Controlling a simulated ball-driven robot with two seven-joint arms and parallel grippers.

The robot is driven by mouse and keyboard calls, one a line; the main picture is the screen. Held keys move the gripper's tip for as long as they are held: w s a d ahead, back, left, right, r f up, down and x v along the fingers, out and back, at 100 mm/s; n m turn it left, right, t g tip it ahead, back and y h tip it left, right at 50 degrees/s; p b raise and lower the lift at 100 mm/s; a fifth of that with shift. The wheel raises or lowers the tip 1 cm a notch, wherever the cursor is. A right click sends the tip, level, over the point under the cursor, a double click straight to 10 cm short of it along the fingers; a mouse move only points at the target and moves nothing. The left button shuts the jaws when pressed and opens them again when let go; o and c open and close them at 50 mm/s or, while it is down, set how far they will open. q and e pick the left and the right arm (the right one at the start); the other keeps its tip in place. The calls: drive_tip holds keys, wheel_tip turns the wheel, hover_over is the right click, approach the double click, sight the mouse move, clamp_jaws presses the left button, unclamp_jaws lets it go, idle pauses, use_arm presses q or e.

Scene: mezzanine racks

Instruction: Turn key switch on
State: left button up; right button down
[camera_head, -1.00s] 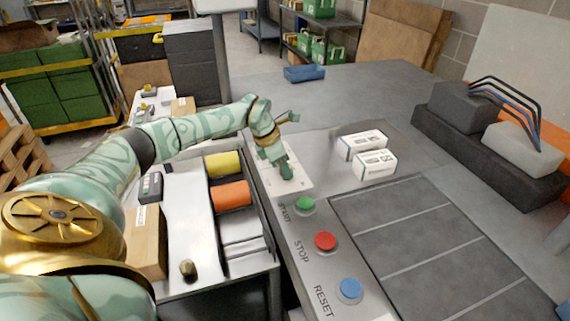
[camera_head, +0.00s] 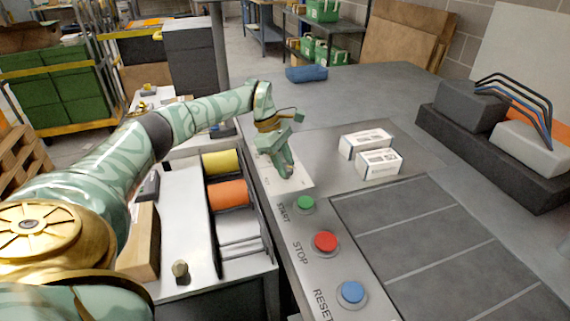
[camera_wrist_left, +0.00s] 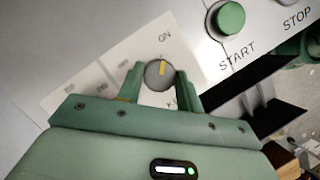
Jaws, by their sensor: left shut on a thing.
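The key switch (camera_wrist_left: 157,76) is a round grey knob with a yellow mark, set on a pale plate (camera_wrist_left: 112,68) that carries an ON label. In the left wrist view the yellow mark points up, roughly toward ON. My left gripper (camera_wrist_left: 159,82) has one finger on each side of the knob and is shut on it. In the head view my left gripper (camera_head: 286,170) reaches down to the plate (camera_head: 304,183), and its fingers hide the knob. My right gripper is not in view.
Green START (camera_head: 305,204), red STOP (camera_head: 324,242) and blue RESET (camera_head: 350,293) buttons line the panel close to the gripper. Two white boxes (camera_head: 379,162) stand to its right. Yellow and orange spools (camera_head: 230,194) lie to its left. A blue bin (camera_head: 306,74) is further back.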

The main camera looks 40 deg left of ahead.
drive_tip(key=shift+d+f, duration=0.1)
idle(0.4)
use_arm(q)
drive_tip(key=o, duration=1)
drive_tip(key=p+v, duration=0.4)
drive_tip(key=v, duration=1.2)
drive_tip(key=shift+r, duration=0.2)
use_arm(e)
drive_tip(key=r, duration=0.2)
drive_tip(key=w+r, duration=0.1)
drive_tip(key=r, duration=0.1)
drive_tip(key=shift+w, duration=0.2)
use_arm(q)
drive_tip(key=shift+f, duration=0.1)
